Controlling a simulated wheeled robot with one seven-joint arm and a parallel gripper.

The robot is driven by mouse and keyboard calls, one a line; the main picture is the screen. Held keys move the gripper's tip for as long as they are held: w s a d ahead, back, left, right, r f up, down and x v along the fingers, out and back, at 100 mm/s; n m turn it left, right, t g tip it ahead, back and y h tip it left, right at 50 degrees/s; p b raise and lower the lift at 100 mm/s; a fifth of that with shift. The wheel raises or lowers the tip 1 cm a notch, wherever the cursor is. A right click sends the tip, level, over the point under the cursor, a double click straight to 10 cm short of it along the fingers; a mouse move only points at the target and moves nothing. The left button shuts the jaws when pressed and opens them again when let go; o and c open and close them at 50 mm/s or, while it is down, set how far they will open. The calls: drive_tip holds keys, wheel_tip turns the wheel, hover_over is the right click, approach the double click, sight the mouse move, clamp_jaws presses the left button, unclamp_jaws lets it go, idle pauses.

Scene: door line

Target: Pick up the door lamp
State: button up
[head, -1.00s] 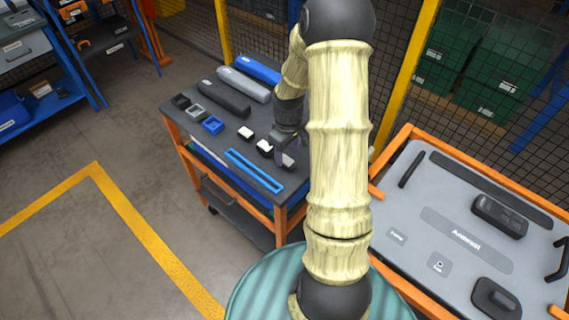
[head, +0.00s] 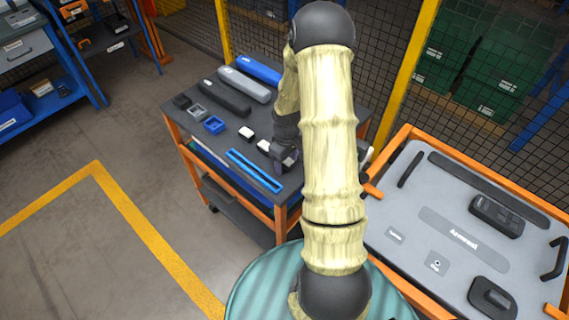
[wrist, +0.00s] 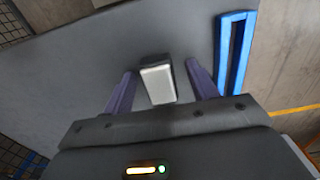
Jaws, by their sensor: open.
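Small blocks with pale lens faces, which look like door lamps, sit in a row on the dark top of the orange-framed cart (head: 228,172). One lamp (head: 246,133) stands clear and a second (head: 263,145) sits beside my gripper (head: 284,156). A third pale piece shows right at the gripper, partly covered by it. In the wrist view, a lamp with a white face and dark back (wrist: 157,82) lies between the two purple fingers of my gripper (wrist: 161,84). The fingers are open, with a visible gap on each side of the lamp.
A blue rectangular frame (head: 254,170) lies near the cart's front edge, right of the fingers in the wrist view (wrist: 233,55). Long handles (head: 227,97) and small square parts (head: 214,125) lie further left. A grey armrest panel (head: 425,240) stands at the right. Mesh fencing is behind.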

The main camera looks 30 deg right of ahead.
drive_tip(key=shift+c, duration=0.2)
drive_tip(key=c, duration=1)
wheel_tip(320, 180, up, 10)
drive_tip(key=shift+r+b, duration=0.1)
drive_tip(key=shift+b, duration=0.55)
